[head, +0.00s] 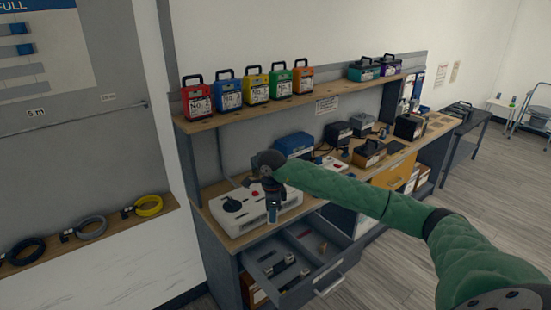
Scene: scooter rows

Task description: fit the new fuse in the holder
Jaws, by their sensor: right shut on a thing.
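My right gripper (272,193) points down over the bench and is shut on a small blue-grey piece (273,212). The piece looks like the new fuse and hangs upright below the jaws. Behind it on the bench stands a white unit (243,219) with a black knob on its left part. The gripper and the held piece cover some of this unit's right part. I cannot make out the fuse holder, or whether the piece touches the unit. My left gripper is not in view.
An open drawer (318,281) with several small parts juts out below the unit. A shelf (227,117) above bears a row of coloured cases. A blue box (294,145) and dark battery-like boxes (369,154) stand further along the bench.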

